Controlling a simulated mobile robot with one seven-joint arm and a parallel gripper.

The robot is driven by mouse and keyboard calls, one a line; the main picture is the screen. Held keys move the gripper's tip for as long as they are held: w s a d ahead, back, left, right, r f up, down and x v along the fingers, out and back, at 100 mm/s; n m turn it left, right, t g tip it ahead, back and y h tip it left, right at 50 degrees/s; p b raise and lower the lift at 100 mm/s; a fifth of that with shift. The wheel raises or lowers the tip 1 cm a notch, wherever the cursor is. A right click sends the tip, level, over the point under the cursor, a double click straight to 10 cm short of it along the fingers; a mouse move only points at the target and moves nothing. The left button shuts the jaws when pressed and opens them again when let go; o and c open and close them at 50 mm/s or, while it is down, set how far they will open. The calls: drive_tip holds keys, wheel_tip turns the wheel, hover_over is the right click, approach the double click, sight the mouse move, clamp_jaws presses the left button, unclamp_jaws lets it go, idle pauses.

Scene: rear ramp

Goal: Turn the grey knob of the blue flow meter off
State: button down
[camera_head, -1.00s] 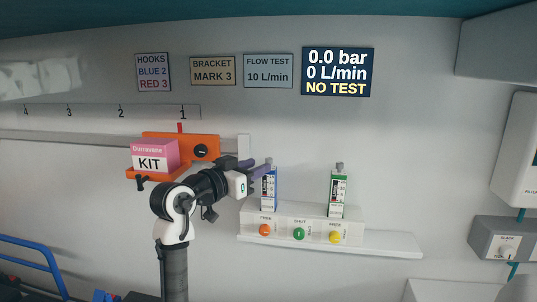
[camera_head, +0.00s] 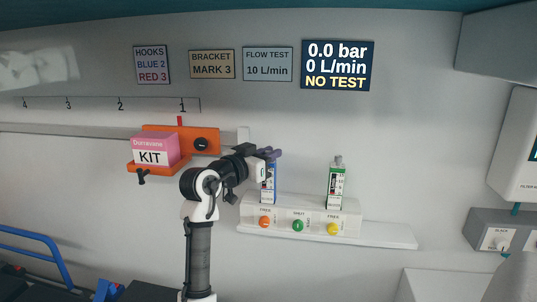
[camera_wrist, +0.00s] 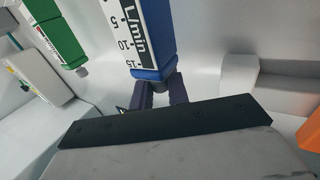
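The blue flow meter (camera_head: 268,188) stands upright on the left of the white wall block, its upper part behind my gripper. My gripper (camera_head: 270,154) is at the height of its top, with purple fingers. The grey knob is hidden in the head view. In the wrist view the blue flow meter (camera_wrist: 148,35) appears upside down, and its grey knob (camera_wrist: 158,87) shows between my two fingers (camera_wrist: 161,93). Whether the fingers press on the knob or stand just apart from it, I cannot tell. The screen (camera_head: 338,65) reads 0.0 bar, 0 L/min, NO TEST.
A green flow meter (camera_head: 336,187) stands to the right, with clear space between. Orange, green and yellow round buttons (camera_head: 298,226) sit below on the block. An orange bracket (camera_head: 205,133) with a pink-and-white kit box (camera_head: 150,150) is close on the left.

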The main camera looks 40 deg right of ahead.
drive_tip(key=shift+n+t, duration=0.6)
drive_tip(key=shift+t, duration=0.3)
drive_tip(key=c, duration=1.4)
unclamp_jaws()
drive_tip(key=shift+c, duration=0.2)
drive_tip(key=shift+a, duration=0.1)
drive_tip(key=b+v, duration=0.4)
drive_tip(key=v, duration=0.9)
drive_tip(key=shift+s+a+r+b, duration=0.2)
drive_tip(key=shift+a+b, duration=0.05)
drive_tip(key=shift+b, duration=0.15)
